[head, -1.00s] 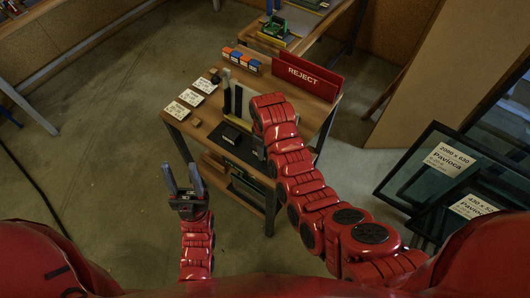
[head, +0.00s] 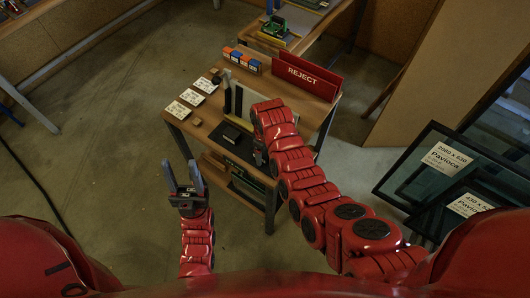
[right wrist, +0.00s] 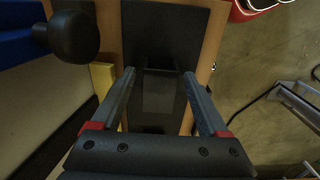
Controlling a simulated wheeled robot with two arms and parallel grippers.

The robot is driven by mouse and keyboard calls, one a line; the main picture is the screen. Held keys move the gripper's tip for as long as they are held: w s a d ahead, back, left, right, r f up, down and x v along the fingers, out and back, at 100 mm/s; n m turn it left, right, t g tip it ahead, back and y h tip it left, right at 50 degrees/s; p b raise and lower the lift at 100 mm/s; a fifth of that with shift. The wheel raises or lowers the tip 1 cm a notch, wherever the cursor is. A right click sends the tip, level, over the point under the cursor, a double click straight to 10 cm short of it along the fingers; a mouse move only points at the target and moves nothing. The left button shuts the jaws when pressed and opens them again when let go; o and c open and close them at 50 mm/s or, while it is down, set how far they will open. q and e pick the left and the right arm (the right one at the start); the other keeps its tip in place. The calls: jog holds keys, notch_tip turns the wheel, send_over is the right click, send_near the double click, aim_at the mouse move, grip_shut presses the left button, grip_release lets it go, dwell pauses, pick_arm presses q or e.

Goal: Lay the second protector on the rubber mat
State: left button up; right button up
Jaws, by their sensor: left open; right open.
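The black rubber mat (head: 249,153) lies on the small wooden table, partly hidden by my right arm; it also shows in the right wrist view (right wrist: 195,25). A small dark block (head: 231,134), perhaps a protector, lies at the mat's left part. In the right wrist view a dark grey rectangular piece (right wrist: 158,97), likely a protector, lies over the mat between the fingers of my right gripper (right wrist: 158,78). The fingers are open, with gaps on both sides of the piece. In the head view my right gripper is mostly hidden. My left gripper (head: 183,178) is open and empty, left of the table.
Dark upright pieces (head: 227,95) and a pale panel (head: 248,100) stand behind the mat. White labelled cards (head: 178,110) lie at the left. A red REJECT bin (head: 305,78) stands at the back right. A black knob (right wrist: 73,37) is near my right gripper.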

aim_at(265, 153)
jog(key=shift+r, duration=0.15)
notch_tip(265, 153, up, 5)
jog(key=shift+w+b, duration=0.1)
jog(key=shift+b, duration=0.95)
notch_tip(265, 153, up, 7)
jog(key=p, duration=0.5)
